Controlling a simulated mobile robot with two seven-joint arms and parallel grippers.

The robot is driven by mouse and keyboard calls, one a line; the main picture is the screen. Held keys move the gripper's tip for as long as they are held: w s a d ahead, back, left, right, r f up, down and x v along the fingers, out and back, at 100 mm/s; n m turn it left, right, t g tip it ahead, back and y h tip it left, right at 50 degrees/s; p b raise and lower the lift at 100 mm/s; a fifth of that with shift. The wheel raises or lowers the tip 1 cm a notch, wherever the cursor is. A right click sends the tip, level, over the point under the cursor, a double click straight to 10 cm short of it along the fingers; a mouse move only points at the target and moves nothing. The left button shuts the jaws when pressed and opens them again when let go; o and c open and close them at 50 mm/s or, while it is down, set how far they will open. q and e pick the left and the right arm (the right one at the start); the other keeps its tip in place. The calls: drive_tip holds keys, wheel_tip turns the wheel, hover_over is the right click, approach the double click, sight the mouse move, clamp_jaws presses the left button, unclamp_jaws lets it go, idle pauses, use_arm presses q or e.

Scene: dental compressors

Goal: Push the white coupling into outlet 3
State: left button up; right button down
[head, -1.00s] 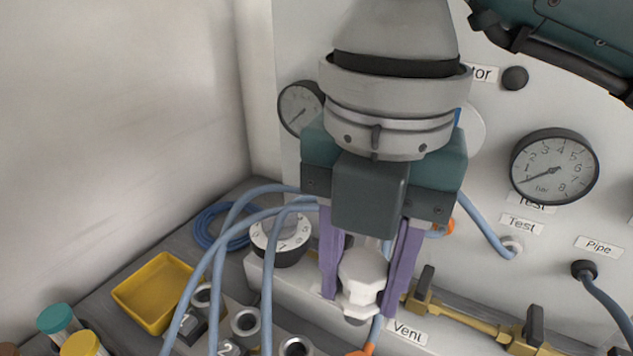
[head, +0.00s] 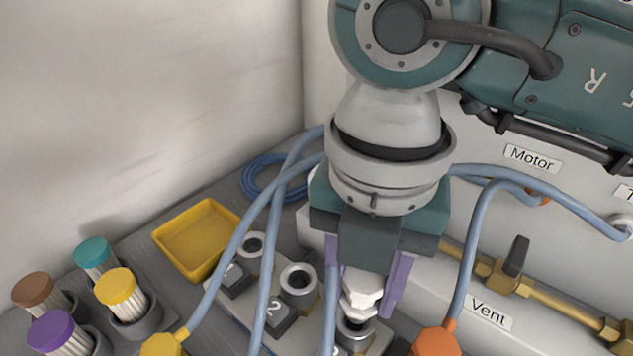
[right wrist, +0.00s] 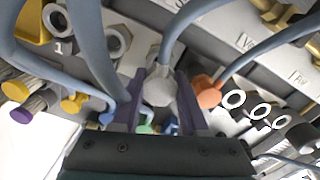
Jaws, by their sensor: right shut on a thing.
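My right gripper (head: 368,285) points down with its purple fingers shut on the white coupling (head: 360,292). The coupling also shows between the fingers in the right wrist view (right wrist: 160,88), with a blue hose on it. In the head view its lower end is right at the mouth of outlet 3 (head: 355,331), the nearest metal socket of the row. I cannot tell whether it touches or has entered the socket. Outlet 3's number block is mostly cut off at the bottom edge. My left gripper is not in view.
Outlet 2 (head: 298,278) and outlet 1 (head: 251,245) stand empty to the left. Blue hoses cross in front of them. An orange coupling (head: 435,341) is close on the right, a yellow one (head: 164,345) at lower left. A yellow tray (head: 196,238) and several capped brushes stand left.

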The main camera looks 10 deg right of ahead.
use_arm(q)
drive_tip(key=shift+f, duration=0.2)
use_arm(e)
drive_tip(key=shift+f, duration=0.25)
drive_tip(key=shift+f+b, duration=1)
drive_tip(key=shift+f, duration=0.2)
use_arm(q)
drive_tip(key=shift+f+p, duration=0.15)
drive_tip(key=shift+p, duration=0.65)
use_arm(e)
drive_tip(key=shift+r, duration=0.85)
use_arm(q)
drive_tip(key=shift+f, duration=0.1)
use_arm(e)
drive_tip(key=shift+f, duration=0.2)
use_arm(q)
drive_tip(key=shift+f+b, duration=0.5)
drive_tip(key=shift+b, duration=0.1)
use_arm(e)
drive_tip(key=shift+f, duration=0.6)
drive_tip(key=shift+c, duration=1.8)
unclamp_jaws()
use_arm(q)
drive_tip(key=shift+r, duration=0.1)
use_arm(e)
drive_tip(key=shift+r, duration=0.1)
